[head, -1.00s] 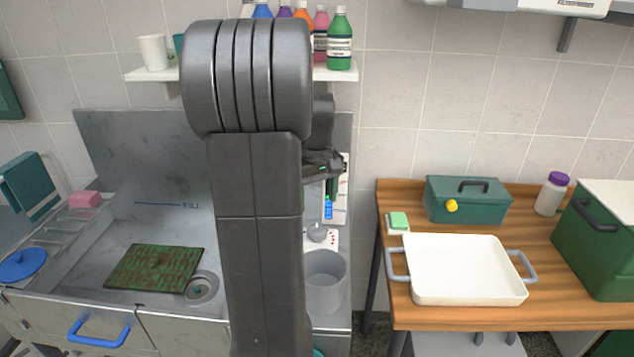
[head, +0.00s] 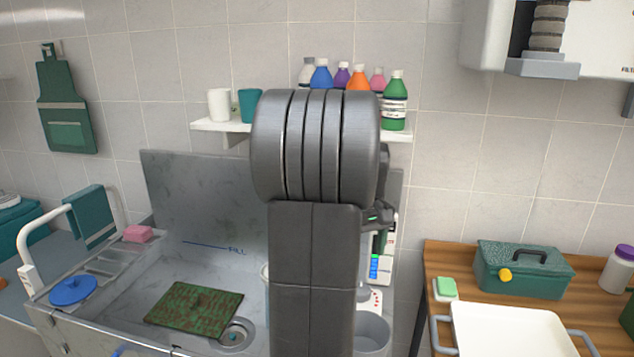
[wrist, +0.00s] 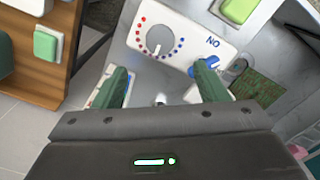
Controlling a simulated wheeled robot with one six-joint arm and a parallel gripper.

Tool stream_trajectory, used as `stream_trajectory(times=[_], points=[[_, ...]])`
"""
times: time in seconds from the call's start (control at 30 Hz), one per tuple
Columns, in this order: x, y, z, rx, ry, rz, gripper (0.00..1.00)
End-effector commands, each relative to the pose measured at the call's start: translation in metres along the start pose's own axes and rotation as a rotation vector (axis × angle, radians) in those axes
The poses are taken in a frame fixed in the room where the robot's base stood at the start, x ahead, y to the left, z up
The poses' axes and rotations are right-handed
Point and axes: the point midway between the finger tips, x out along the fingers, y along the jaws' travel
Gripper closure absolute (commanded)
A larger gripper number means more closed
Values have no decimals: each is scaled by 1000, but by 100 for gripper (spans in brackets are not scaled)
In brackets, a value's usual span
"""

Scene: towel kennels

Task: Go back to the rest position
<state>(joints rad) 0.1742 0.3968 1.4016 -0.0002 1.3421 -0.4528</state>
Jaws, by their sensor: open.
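My gripper (wrist: 162,85) is open in the wrist view, with two green fingers spread apart and nothing seen held between them. Beyond the fingers is a white panel with a dial (wrist: 157,40) ringed by red and blue dots. A blue part (wrist: 205,64) shows close by the right finger; I cannot tell whether they touch. In the head view my raised arm hides most of the gripper; only a small part shows at the arm's right, in front of the wall unit with a blue display (head: 380,268).
A steel sink (head: 180,275) holds a green-brown mat (head: 195,308). Bottles and cups stand on a white shelf (head: 212,126) behind my arm.

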Motion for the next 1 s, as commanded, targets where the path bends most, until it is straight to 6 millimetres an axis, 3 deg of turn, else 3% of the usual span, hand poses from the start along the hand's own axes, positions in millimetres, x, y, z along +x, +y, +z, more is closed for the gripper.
stream_trajectory(times=[0.3,0.57,1.0], points=[[65,0,1,0,-6,-3,34],[111,-1,1,0,-5,-3,34],[112,0,0,-98,-1,-1,34]])
